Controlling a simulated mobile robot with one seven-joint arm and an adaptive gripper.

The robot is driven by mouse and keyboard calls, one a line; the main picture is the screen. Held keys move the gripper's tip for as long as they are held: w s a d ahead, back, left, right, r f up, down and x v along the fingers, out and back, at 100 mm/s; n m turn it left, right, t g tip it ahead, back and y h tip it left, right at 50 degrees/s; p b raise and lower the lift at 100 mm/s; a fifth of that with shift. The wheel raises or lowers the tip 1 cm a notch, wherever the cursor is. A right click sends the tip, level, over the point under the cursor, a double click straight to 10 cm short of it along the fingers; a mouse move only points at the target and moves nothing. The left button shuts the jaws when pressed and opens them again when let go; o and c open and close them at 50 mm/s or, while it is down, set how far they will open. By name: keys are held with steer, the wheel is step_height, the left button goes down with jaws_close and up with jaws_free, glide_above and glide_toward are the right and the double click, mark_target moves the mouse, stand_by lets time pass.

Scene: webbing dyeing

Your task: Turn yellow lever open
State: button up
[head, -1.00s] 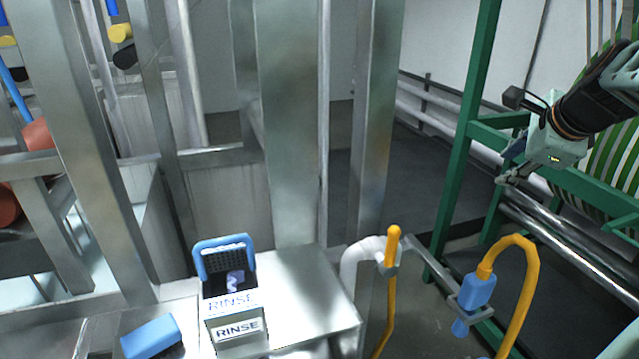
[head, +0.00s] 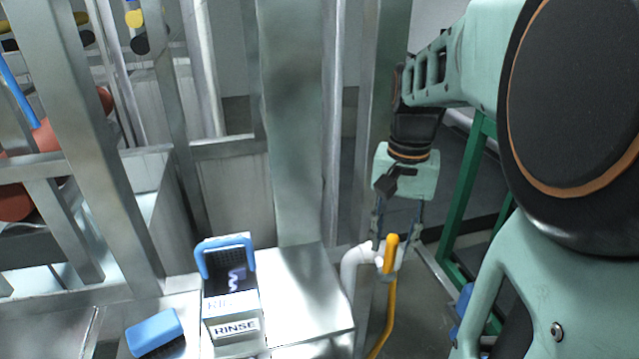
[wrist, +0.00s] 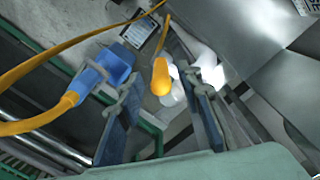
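The yellow lever (head: 391,252) stands upright on the white pipe (head: 355,262) beside the metal box, in the head view. My gripper (head: 398,240) points down just above and around the lever's area, its two fingers spread. In the wrist view the yellow lever (wrist: 161,76) lies between the open fingertips (wrist: 155,92), a little beyond them, with its rounded end facing the camera. I cannot tell whether either finger touches it. The white pipe (wrist: 203,62) shows behind the right finger.
A blue nozzle (wrist: 95,78) on a yellow hose (wrist: 40,118) hangs left of my gripper in the wrist view. The metal box bears a RINSE holder (head: 232,300) with a blue handle. A metal post (head: 290,120) and a green frame (head: 467,190) flank my arm.

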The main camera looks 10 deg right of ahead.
mark_target(386, 275)
step_height(386, 275, down, 7)
steer(key=shift+r, duration=0.2)
jaws_close()
stand_by(0.3)
